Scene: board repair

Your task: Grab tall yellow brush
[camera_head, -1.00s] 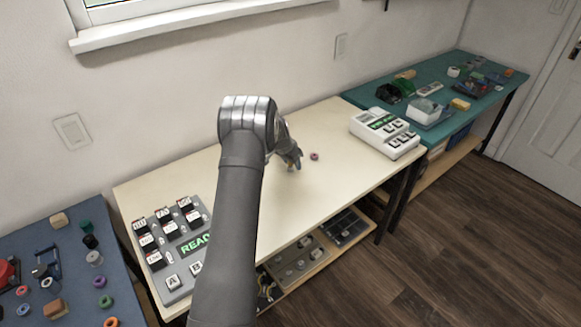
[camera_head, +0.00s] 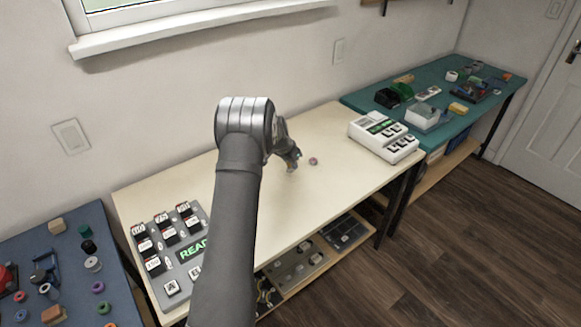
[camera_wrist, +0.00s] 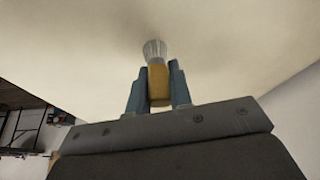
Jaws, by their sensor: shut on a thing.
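My gripper (camera_wrist: 158,92) is shut on the yellow brush (camera_wrist: 158,84) in the wrist view. The brush has a yellow handle between the two blue-grey fingers and a pale, flared tip (camera_wrist: 154,51) pointing away from the gripper, toward the cream surface. In the head view my gripper (camera_head: 293,163) is low over the middle of the cream table (camera_head: 330,125); the brush is small there and partly hidden by the fingers. I cannot tell whether its tip touches the table.
Blue (camera_head: 105,262) and teal (camera_head: 462,72) benches hold loose parts.

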